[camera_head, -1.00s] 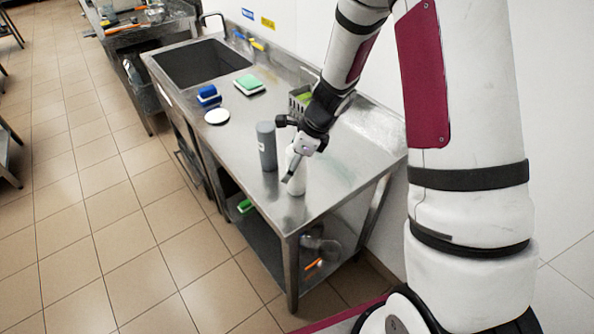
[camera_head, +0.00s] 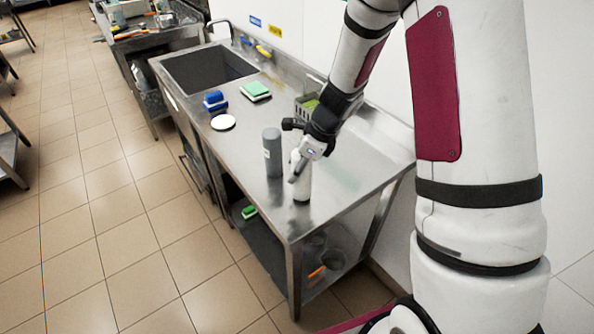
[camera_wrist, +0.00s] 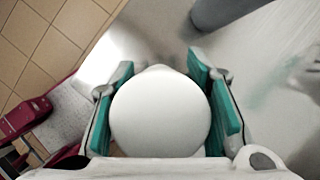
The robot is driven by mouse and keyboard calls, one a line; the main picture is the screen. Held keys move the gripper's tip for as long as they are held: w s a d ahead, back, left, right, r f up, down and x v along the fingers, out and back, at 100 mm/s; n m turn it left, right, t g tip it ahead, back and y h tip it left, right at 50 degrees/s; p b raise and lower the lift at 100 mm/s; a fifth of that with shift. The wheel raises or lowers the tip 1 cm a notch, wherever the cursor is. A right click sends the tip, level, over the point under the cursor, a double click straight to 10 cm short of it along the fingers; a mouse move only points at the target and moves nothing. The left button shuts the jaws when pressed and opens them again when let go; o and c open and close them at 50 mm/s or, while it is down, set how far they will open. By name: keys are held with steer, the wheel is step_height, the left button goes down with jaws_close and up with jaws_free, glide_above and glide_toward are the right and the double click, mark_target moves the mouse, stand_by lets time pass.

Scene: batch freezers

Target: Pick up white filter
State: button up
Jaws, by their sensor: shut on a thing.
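The white filter (camera_head: 303,189) is an upright white cylinder at the near part of the steel counter. My gripper (camera_head: 299,166) is shut on its upper part from above. In the wrist view the filter's round white top (camera_wrist: 160,115) sits between the teal finger pads of my gripper (camera_wrist: 160,100), one pad on each side. The filter's base is at or very close to the counter top; I cannot tell whether it touches.
A grey bottle (camera_head: 272,153) stands just left of the filter. A white disc (camera_head: 223,122), a blue sponge (camera_head: 215,101), a green-topped sponge (camera_head: 256,91) and a sink (camera_head: 205,68) lie farther back. The counter (camera_head: 345,180) is clear to the filter's right.

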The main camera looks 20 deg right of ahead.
steer(key=s+r+p, duration=0.1)
steer(key=s+r, duration=0.3)
steer(key=s, duration=1.2)
steer(key=shift+a+p, duration=0.35)
steer(key=shift+a, duration=0.1)
